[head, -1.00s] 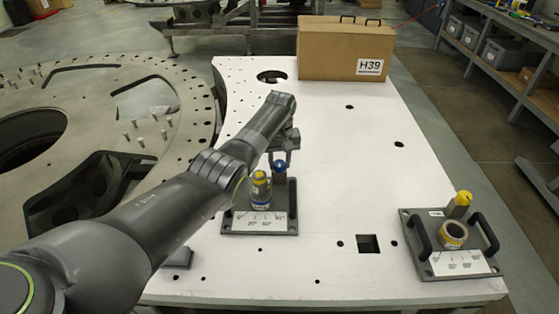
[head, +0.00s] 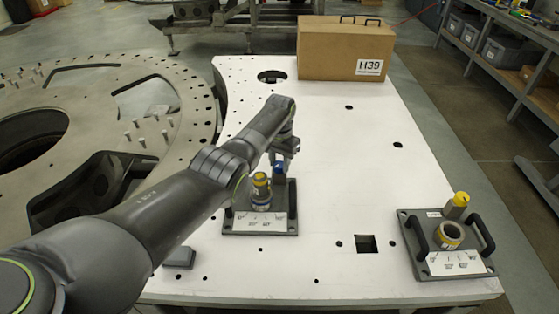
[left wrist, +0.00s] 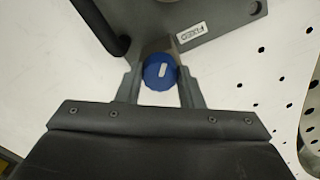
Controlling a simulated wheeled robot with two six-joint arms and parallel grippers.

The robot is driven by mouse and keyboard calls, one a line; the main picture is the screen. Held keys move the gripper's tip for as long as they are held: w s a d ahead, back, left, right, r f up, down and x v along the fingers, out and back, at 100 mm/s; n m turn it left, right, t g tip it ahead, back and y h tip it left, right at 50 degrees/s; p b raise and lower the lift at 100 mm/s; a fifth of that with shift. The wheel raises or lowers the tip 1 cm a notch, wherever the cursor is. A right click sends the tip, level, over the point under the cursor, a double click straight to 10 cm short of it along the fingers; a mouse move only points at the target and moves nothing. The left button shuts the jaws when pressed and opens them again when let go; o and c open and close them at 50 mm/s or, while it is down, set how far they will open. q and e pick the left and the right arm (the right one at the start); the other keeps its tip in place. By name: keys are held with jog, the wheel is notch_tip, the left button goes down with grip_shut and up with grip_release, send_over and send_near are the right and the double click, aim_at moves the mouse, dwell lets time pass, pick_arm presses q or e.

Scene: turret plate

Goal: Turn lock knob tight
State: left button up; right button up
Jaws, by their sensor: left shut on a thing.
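A blue lock knob (left wrist: 159,71) with a white mark on its top sits between the two fingers of my left gripper (left wrist: 160,85) in the left wrist view. The gripper is shut on it. In the head view my left gripper (head: 283,160) reaches down to the blue knob (head: 279,170), which is partly hidden by it. The knob stands at the back of a grey fixture plate (head: 232,225) with a printed white label. A yellow-topped cylinder (head: 261,185) stands beside it on the plate. My right gripper does not show.
A second fixture (head: 408,262) with black handles, a yellow knob (head: 461,199) and a ring stands at the right of the white table (head: 340,180). A cardboard box (head: 325,52) marked H39 is at the back. The table's middle is mostly clear, apart from holes.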

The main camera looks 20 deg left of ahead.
pick_arm(q)
jog(key=m, duration=0.5)
jog(key=shift+r+m, duration=0.1)
jog(key=shift+m, duration=0.2)
jog(key=shift+m+p, duration=0.35)
jog(key=shift+m, duration=1.75)
jog(key=o, duration=1)
